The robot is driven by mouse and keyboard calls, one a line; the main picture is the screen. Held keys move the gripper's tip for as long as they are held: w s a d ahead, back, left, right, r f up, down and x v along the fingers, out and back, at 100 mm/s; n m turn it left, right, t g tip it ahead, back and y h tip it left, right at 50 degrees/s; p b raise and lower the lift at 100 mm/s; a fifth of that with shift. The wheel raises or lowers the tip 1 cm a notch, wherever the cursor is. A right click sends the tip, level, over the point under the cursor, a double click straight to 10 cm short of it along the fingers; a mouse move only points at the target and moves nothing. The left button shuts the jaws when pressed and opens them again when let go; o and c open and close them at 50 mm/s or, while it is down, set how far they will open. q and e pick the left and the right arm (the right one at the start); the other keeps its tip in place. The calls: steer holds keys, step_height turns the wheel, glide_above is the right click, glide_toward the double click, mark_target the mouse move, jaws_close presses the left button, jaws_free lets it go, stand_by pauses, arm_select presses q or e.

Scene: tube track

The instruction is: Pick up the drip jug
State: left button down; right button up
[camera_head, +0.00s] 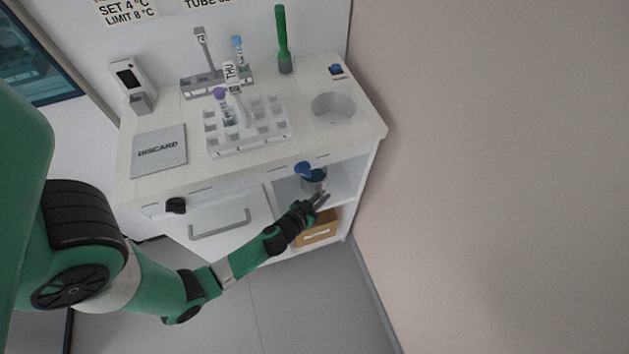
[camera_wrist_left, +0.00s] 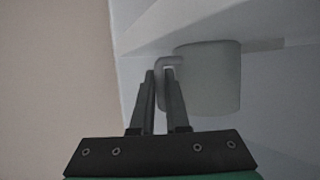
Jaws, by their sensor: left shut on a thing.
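The drip jug is a grey cup with a side handle. It shows in the left wrist view (camera_wrist_left: 212,80), under a white panel edge. In the head view the jug (camera_head: 314,186) is small and partly hidden, in the open compartment below the worktop. My left gripper (camera_head: 321,198) reaches into the front of that compartment. In the left wrist view its fingers (camera_wrist_left: 163,78) are shut on the jug's handle (camera_wrist_left: 170,62), with the cup just to their right. I cannot tell whether the jug is lifted off the shelf. My right gripper is not in view.
A blue rounded object (camera_head: 303,169) shows at the jug, below the worktop edge. A cardboard box (camera_head: 318,231) is on the lower shelf. On the worktop are a tube rack (camera_head: 250,143), a DISCARD mat (camera_head: 159,152) and a round recess (camera_head: 333,108).

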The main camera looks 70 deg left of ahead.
arm_select(q)
step_height(320, 180, up, 10)
steer(key=p, duration=0.8)
